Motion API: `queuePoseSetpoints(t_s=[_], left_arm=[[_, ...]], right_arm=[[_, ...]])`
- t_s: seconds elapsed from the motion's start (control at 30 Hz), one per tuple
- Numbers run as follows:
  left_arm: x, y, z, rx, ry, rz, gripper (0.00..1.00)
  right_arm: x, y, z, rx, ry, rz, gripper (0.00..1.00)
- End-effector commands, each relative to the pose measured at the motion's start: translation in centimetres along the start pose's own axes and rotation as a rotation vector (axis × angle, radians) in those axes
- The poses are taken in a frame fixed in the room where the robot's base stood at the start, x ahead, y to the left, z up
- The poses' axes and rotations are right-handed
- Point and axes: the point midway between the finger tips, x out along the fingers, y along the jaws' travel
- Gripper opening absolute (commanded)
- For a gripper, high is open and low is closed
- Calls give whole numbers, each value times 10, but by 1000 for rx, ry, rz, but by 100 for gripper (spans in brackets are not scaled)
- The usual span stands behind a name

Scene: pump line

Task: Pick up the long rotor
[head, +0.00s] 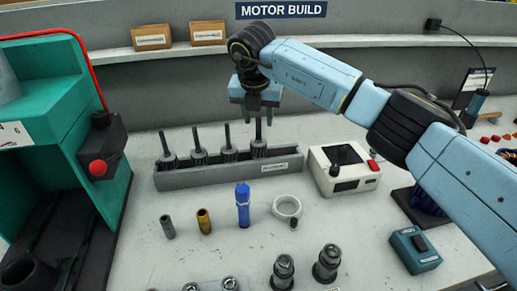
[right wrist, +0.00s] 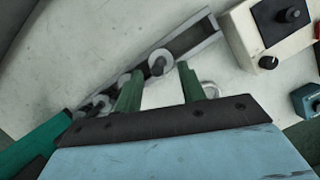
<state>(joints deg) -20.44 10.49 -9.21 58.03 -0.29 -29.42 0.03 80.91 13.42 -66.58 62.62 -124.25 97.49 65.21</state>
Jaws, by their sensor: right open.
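Several dark rotors with upright shafts stand in a row in a grey rack (head: 215,178) in the head view. The rightmost rotor (head: 259,149) stands directly below my right gripper (head: 262,112), its shaft top close to the green fingertips. I cannot tell surely from shaft height which rotor is the long one. In the right wrist view, my right gripper (right wrist: 159,72) is open, and a round rotor top (right wrist: 161,63) shows between and beyond the fingers. No grip on it is visible. My left gripper is out of view.
A white box with a black knob (head: 343,170) stands right of the rack. A green press (head: 60,120) stands at left. In front are a blue cylinder (head: 243,206), a brass sleeve (head: 204,221), a grey sleeve (head: 167,227) and a white ring (head: 287,207).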

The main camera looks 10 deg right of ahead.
Motion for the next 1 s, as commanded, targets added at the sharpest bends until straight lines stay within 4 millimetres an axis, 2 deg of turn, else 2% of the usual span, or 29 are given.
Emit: queuePoseSetpoints(t_s=[0.3, 0.43, 0.63, 0.93, 1.0], left_arm=[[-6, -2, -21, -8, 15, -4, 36], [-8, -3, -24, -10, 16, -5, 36], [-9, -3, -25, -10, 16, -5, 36], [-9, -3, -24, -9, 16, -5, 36], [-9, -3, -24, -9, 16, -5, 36]], right_arm=[[44, 2, 1, -1, 4, -1, 40], [51, 2, 2, 0, 1, 0, 40], [51, 2, 2, -1, 1, 0, 40], [51, 2, 2, -1, 1, 0, 2], [51, 2, 2, -1, 1, 0, 0]])
